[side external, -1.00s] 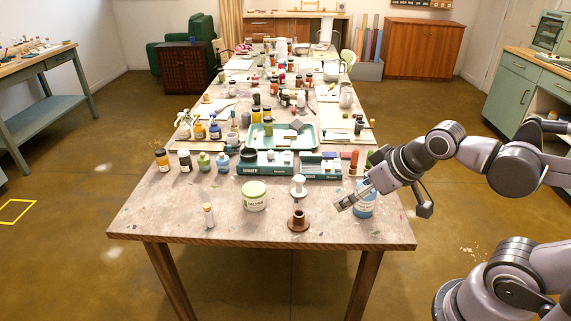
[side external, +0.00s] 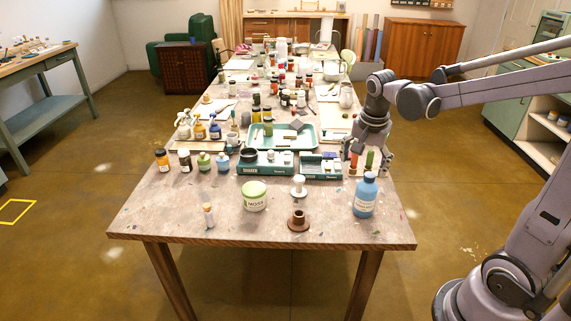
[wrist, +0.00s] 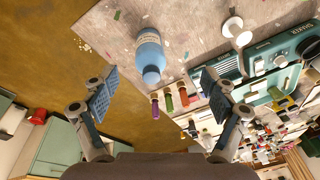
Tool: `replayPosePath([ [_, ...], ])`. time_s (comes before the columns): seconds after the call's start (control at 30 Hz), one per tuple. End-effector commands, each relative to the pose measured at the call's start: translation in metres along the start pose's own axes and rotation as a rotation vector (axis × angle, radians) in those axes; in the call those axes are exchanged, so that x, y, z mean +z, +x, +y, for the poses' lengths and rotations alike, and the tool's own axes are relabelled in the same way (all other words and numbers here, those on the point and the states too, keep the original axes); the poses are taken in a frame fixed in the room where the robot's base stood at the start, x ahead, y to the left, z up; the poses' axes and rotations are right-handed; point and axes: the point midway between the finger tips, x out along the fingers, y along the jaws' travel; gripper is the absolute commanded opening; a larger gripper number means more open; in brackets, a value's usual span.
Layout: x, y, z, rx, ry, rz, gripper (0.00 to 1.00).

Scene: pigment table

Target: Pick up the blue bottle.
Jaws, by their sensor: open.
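The blue bottle (side external: 365,198), with a pale label, stands upright near the right front corner of the table (side external: 330,229). In the wrist view the blue bottle (wrist: 150,55) shows above the space between the fingers. My gripper (side external: 368,164) points down, with its jaws apart, just behind the bottle as seen from the side. In the wrist view nothing is held between the fingertips (wrist: 157,86). I see no contact with the bottle.
Red and green sticks (side external: 369,159) stand close to my fingers. Teal boxes (side external: 320,170) lie behind. The table's right edge is close to the bottle.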

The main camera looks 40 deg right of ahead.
Motion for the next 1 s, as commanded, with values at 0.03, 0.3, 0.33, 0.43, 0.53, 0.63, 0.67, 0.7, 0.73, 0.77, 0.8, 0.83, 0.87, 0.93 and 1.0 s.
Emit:
replayPosePath([
  [0.03, -0.013, 0.009, -0.001, 0.034, 0.09, -0.005, 0.85],
  [0.3, -0.046, 0.04, 0.003, 0.156, 0.413, -0.009, 0.85],
  [0.33, -0.047, 0.041, 0.004, 0.162, 0.428, -0.009, 0.85],
  [0.43, -0.05, 0.046, 0.005, 0.174, 0.458, -0.008, 0.85],
  [0.53, -0.05, 0.057, 0.007, 0.175, 0.462, -0.008, 0.85],
  [0.63, -0.049, 0.07, 0.009, 0.174, 0.461, -0.007, 0.85],
  [0.67, -0.048, 0.074, 0.01, 0.174, 0.461, -0.007, 0.85],
  [0.7, -0.048, 0.08, 0.011, 0.174, 0.461, -0.007, 0.85],
  [0.73, -0.048, 0.084, 0.011, 0.173, 0.461, -0.007, 0.85],
  [0.77, -0.048, 0.087, 0.011, 0.173, 0.46, -0.007, 0.85],
  [0.8, -0.048, 0.091, 0.012, 0.173, 0.46, -0.007, 0.85],
  [0.83, -0.048, 0.093, 0.013, 0.173, 0.459, -0.008, 0.85],
  [0.87, -0.047, 0.095, 0.013, 0.173, 0.459, -0.008, 0.85],
  [0.93, -0.047, 0.098, 0.013, 0.172, 0.458, -0.008, 0.85],
  [1.0, -0.047, 0.101, 0.014, 0.172, 0.458, -0.008, 0.85],
])
